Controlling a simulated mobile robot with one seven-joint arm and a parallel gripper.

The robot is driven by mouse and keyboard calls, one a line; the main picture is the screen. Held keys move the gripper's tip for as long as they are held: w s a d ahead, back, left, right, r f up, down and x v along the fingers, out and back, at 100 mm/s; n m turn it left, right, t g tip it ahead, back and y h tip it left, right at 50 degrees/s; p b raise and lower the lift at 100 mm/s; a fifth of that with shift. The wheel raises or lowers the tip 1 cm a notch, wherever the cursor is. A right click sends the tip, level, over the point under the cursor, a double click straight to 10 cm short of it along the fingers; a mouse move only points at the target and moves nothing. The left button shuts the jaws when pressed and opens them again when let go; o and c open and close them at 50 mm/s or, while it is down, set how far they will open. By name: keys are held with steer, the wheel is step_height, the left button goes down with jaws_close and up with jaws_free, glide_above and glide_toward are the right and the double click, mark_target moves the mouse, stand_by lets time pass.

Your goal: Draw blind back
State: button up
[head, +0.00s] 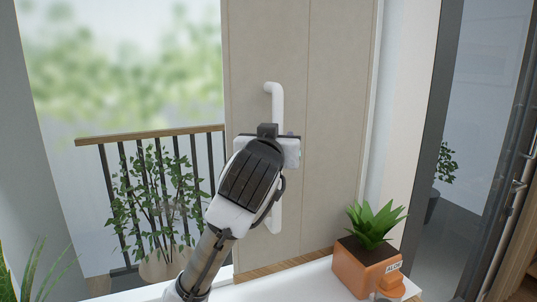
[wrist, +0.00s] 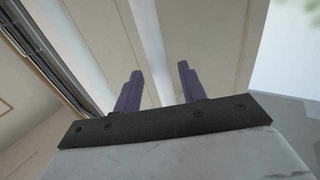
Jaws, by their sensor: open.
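The blind is a beige panel (head: 338,110) standing upright in front of the window. It covers the middle of the head view, with bright window to its left. A white vertical bar handle (head: 277,108) is fixed to it. My gripper (wrist: 160,72) is open, its two purple fingers apart.
An orange pot with an aloe (head: 366,270) stands on the white counter at the lower right of the handle. A dark-framed glass door (head: 480,130) is at the right. Outside the window are a railing (head: 150,132) and a leafy plant (head: 155,205).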

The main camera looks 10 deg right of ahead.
steer(key=b+v, duration=0.2)
steer(key=v, duration=0.8)
steer(key=shift+s, duration=0.35)
